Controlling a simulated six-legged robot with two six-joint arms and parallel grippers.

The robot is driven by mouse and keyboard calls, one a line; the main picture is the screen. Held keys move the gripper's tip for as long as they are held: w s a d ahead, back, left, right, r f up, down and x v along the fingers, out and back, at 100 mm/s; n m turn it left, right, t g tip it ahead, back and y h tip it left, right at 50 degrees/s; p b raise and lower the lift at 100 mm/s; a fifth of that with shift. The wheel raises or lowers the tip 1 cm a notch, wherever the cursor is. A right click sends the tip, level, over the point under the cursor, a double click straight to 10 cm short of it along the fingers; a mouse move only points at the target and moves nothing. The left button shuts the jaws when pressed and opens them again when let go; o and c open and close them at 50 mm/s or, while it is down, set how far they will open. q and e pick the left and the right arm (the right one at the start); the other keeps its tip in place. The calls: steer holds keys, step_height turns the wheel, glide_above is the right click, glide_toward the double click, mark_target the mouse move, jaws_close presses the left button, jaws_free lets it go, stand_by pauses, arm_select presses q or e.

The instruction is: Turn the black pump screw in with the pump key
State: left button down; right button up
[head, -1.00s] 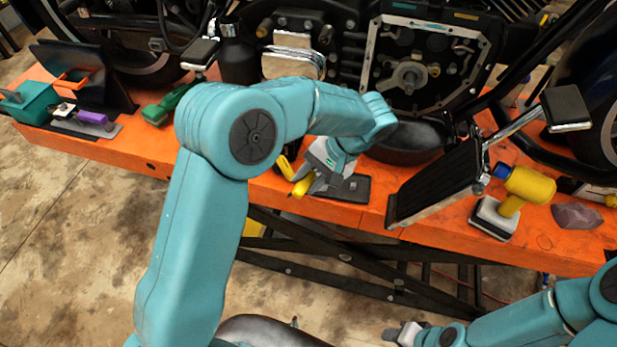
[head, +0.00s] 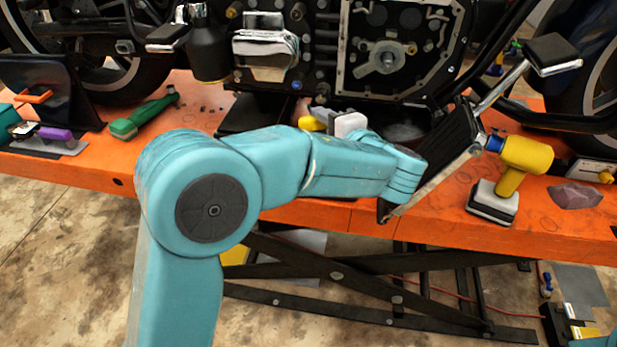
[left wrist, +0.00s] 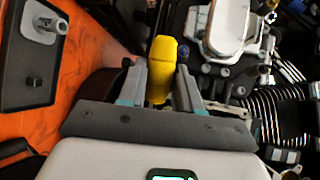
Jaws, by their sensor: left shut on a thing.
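My left gripper (left wrist: 160,85) is shut on a yellow-handled tool, probably the pump key (left wrist: 163,60), which stands out between the two fingers in the left wrist view. In the head view the yellow handle (head: 312,123) shows just below the engine, with the gripper (head: 328,122) beside it, partly hidden by my arm. The tool's working end cannot be made out. A small dark, blue-tipped part (left wrist: 265,57) sits close to the right of the yellow tool in the left wrist view. I cannot tell which part is the black pump screw. My right gripper is out of view.
The motorcycle engine (head: 388,60) stands over the orange lift table (head: 200,95). The black footboard (head: 440,150) lies right of my wrist. A yellow tool on a stand (head: 520,165) and a green tool (head: 140,117) are on the table. A black plate (left wrist: 22,92) shows at left in the wrist view.

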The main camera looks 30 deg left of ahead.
arm_select(q)
steer(key=d+r+m+t+h+b, duration=0.2)
steer(key=d+r+m+t+b, duration=0.1)
steer(key=d+r+t+b, duration=0.3)
steer(key=w+r+p, duration=0.1)
steer(key=w+p, duration=0.4)
steer(key=w, duration=0.1)
steer(key=shift+a+r, duration=0.3)
steer(key=shift+r, duration=0.1)
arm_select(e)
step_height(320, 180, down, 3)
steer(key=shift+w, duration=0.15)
arm_select(q)
steer(key=shift+w+a, duration=0.2)
steer(key=shift+w, duration=0.3)
